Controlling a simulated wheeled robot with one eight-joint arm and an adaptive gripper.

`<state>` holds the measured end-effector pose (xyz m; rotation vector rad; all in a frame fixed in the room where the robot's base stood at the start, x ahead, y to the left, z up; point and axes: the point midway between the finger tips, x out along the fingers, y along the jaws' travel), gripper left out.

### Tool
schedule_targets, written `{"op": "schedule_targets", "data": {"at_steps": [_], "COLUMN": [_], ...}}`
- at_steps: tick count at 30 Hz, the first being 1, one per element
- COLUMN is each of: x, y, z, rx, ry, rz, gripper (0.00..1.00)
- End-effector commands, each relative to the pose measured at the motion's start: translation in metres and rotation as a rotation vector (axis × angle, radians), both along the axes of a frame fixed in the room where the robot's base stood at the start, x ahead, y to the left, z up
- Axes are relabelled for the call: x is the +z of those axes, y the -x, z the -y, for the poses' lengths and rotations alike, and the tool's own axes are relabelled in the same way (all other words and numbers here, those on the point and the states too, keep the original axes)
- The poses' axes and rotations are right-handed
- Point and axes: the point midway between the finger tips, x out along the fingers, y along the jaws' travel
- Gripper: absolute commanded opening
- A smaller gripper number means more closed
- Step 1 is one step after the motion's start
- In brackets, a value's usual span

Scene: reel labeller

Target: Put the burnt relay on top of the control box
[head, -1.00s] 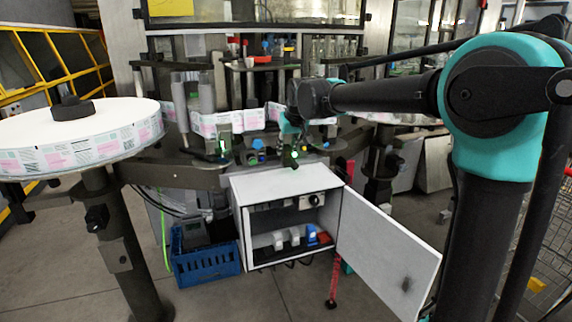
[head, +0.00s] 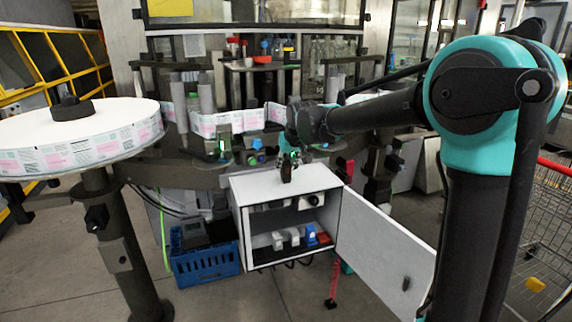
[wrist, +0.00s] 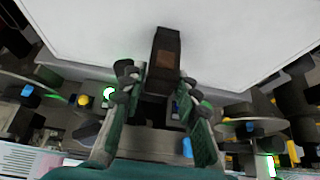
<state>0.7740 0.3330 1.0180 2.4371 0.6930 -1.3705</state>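The burnt relay is a small dark block with a brown patch (wrist: 165,62), seen in the wrist view between my fingertips. In the head view the relay (head: 286,174) is upright at the top face of the control box. My gripper (head: 289,157) is above the box top with its green-lit fingers pointing down. In the wrist view my gripper (wrist: 160,90) has its fingertips against both sides of the relay. The control box (head: 318,182) is a white cabinet with its door open to the right. I cannot tell whether the relay touches the box top.
The open door (head: 388,250) juts out to the front right. Inside the box are pale modules, a blue one (head: 311,235) and a red one. A blue crate (head: 205,268) stands left of the box. A label reel (head: 80,135) is at the left. The box top around the relay is clear.

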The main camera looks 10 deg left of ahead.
Motion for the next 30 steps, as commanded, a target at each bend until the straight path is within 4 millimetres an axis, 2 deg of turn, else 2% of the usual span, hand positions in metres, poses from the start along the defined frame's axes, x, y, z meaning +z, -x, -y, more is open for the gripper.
{"op": "schedule_targets", "data": {"at_steps": [1, 3, 14, 17, 30], "x": [0.000, 0.000, 0.005, 0.014, 0.086], "y": [0.000, 0.000, 0.001, 0.006, 0.043], "z": [0.000, 0.000, 0.001, 0.004, 0.027], "rx": [0.000, 0.000, 0.000, 0.000, 0.000], "ry": [0.000, 0.000, 0.000, 0.000, 0.000], "rz": [0.000, 0.000, 0.000, 0.000, 0.000], "gripper": [0.40, 0.47, 0.47, 0.47, 0.47]}}
